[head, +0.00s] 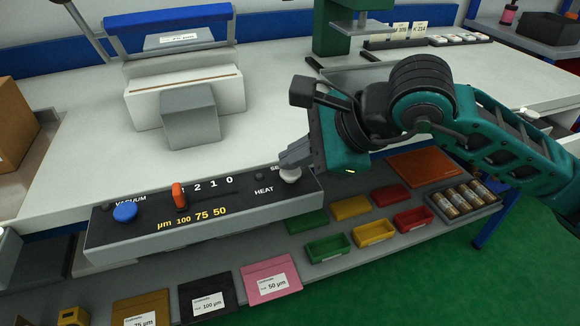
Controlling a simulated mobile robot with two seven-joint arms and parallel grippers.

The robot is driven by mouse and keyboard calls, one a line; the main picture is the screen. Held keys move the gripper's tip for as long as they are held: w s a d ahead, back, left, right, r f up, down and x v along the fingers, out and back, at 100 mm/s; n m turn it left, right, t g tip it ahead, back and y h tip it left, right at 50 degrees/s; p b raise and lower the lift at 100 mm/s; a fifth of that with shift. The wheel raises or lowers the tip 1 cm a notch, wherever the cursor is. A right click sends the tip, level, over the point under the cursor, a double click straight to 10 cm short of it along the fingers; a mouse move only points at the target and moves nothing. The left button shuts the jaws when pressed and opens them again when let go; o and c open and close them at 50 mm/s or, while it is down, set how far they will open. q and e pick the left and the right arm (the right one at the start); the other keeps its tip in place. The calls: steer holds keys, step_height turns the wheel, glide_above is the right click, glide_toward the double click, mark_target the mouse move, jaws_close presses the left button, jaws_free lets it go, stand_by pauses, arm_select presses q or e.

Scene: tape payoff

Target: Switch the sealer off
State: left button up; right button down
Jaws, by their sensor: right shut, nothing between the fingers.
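The sealer's dark control panel (225,211) runs along the front edge of the bench. It carries a blue VACUUM knob (125,212) at the left and an orange slider lever (179,196) beside a numbered scale. A pale round knob (290,174) is at the right end near the HEAT label. My right gripper (284,160) is shut and empty, its fingertips right at this pale knob; I cannot tell whether they touch it. The label behind the knob is partly hidden by the fingers. My left gripper is not in view.
A white machine body (222,92) with a grey block (190,117) stands behind the panel. Below are coloured bins (328,247), a tray of rolls (466,199) and labelled pouches (208,297). A green press (338,28) stands at the back.

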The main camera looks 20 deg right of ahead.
mark_target(295, 174)
steer(key=shift+f+b, duration=0.3)
steer(key=shift+r, duration=0.15)
stand_by(0.3)
steer(key=shift+r+p, duration=0.3)
steer(key=shift+r, duration=0.3)
step_height(295, 174, up, 6)
steer(key=p, duration=0.3)
steer(key=shift+a, duration=0.1)
stand_by(0.5)
